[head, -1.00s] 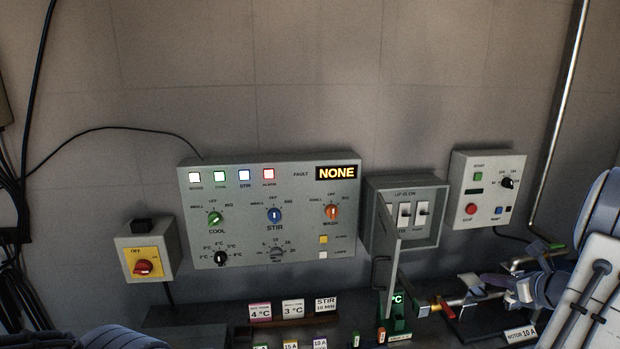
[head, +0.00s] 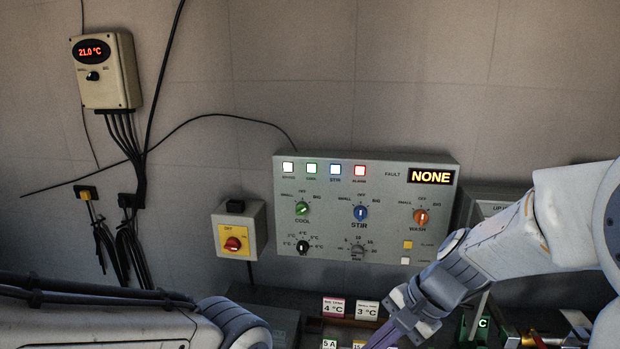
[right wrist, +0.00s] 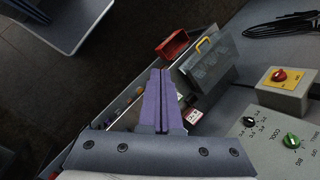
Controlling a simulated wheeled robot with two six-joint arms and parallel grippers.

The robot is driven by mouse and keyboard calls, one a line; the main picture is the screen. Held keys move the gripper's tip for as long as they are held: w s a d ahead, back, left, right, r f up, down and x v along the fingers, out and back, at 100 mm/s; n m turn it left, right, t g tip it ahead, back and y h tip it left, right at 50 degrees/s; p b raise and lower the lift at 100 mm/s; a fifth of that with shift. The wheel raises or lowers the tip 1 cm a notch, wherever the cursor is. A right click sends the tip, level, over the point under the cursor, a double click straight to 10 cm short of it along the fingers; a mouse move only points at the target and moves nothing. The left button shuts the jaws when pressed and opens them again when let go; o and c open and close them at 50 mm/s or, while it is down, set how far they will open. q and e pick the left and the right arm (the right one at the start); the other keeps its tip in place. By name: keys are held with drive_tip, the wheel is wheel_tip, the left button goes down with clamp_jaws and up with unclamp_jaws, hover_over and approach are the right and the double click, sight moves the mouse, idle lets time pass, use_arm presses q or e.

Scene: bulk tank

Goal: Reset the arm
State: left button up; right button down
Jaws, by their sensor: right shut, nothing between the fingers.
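My right arm comes in from the right in the head view, and its gripper (head: 384,336) hangs low in front of the grey control panel (head: 330,225). In the right wrist view the purple fingers (right wrist: 160,100) lie side by side, shut and empty. They show apart from the panel, whose corner (right wrist: 255,140) is at the lower right. Part of my left arm shows at the lower left of the head view; its gripper is out of the picture.
A red-knobbed switch box (head: 239,233) is left of the panel. A thermometer box (head: 104,72) reads 21.0 °C. White label cards (head: 367,309) stand below the panel. My right arm partly hides the breaker box (head: 495,198). A red bin (right wrist: 172,46) shows in the wrist view.

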drive_tip(key=s+a+f+n+h, duration=0.1)
drive_tip(key=s+a+n+h, duration=0.1)
drive_tip(key=s+n, duration=0.6)
drive_tip(key=s+a+n+g+h, duration=0.1)
drive_tip(key=s+a+n, duration=0.3)
drive_tip(key=s+n, duration=0.4)
drive_tip(key=shift+a+f+n+h+b, duration=0.35)
drive_tip(key=shift+a+n+h+b, duration=0.05)
drive_tip(key=shift+n+h, duration=0.45)
drive_tip(key=shift+s+a, duration=0.1)
drive_tip(key=shift+s, duration=0.05)
